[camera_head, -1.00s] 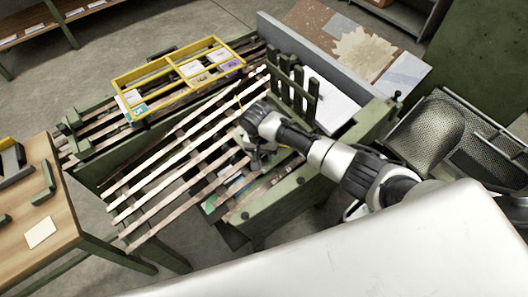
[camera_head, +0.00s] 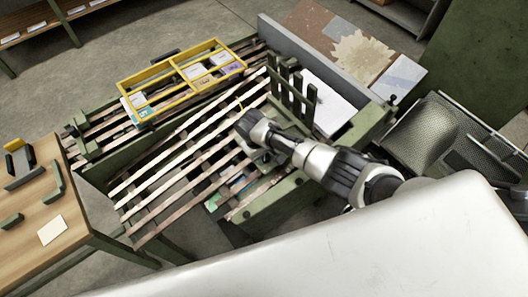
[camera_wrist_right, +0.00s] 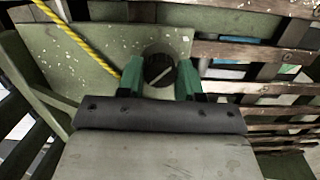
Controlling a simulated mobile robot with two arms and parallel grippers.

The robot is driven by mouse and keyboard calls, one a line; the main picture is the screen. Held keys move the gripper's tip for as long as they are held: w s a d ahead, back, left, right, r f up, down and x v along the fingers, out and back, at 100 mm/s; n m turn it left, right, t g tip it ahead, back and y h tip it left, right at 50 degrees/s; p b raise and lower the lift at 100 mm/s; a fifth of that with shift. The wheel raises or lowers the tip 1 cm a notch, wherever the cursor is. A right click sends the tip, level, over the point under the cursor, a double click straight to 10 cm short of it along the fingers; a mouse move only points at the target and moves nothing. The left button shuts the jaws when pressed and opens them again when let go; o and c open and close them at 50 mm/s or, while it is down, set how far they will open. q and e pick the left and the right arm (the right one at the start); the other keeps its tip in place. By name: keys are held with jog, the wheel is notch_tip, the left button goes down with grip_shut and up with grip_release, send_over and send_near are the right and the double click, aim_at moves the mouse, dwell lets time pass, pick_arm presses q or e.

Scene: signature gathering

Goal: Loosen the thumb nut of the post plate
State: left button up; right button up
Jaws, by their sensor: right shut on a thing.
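The thumb nut (camera_wrist_right: 158,68) is a dark round knob with a pale slot-like line across its face, in the right wrist view. It sits on a green, paint-speckled post plate (camera_wrist_right: 85,50). My right gripper (camera_wrist_right: 158,78) has one green fingertip on each side of the nut and is shut on it. In the head view my right gripper (camera_head: 262,153) reaches down to the right end of the slatted bed, beside the green frame; the nut is hidden there behind my wrist. My left gripper is not in view.
Upright green slats (camera_head: 292,100) stand just behind my wrist.

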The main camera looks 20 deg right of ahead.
jog(key=n+p, duration=0.1)
jog(key=n, duration=0.3)
jog(key=shift+r+n+h, duration=0.1)
jog(key=shift+n+h, duration=0.2)
jog(key=shift+h, duration=0.1)
jog(key=shift+a+n+t+p, duration=0.1)
jog(key=shift+n+t+p, duration=0.35)
jog(key=shift+n, duration=1.45)
jog(key=o, duration=0.9)
jog(key=p+v, duration=0.1)
jog(key=v, duration=0.9)
jog(key=shift+w+a+r, duration=0.1)
jog(key=shift+a+r, duration=0.1)
jog(key=shift+r, duration=0.05)
